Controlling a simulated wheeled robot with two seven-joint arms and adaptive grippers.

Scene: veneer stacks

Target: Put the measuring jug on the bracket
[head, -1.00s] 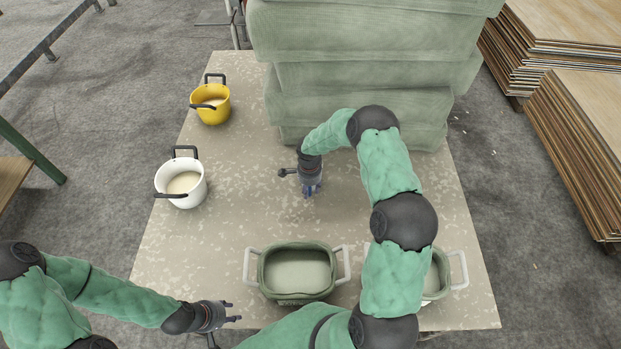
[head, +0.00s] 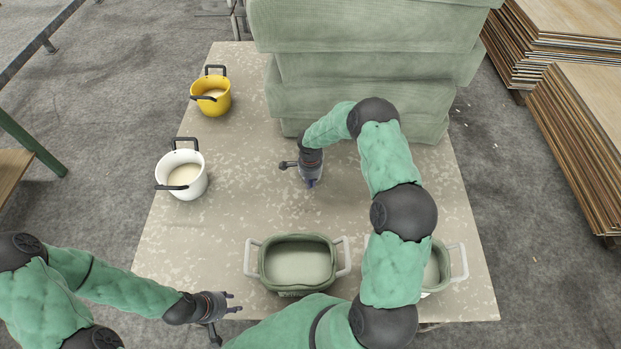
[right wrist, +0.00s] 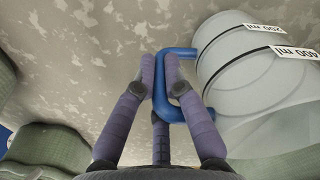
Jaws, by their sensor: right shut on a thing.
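The measuring jug (right wrist: 247,62) is clear, with a blue handle (right wrist: 178,55) and white labels reading 200 ml and 400 ml. It shows in the right wrist view at the upper right, tilted in the picture. My right gripper (right wrist: 160,72) is shut on the blue handle. In the head view my right gripper (head: 312,184) is over the middle of the table, and I cannot make out the jug's body there. My left gripper (head: 235,302) is open and empty near the front left edge. I cannot make out a bracket.
A green two-handled tub (head: 298,264) stands at the front, another (head: 441,268) partly behind my right arm. A white pot (head: 186,175) and a yellow pot (head: 214,97) stand at the left. A stack of green blocks (head: 365,65) fills the back.

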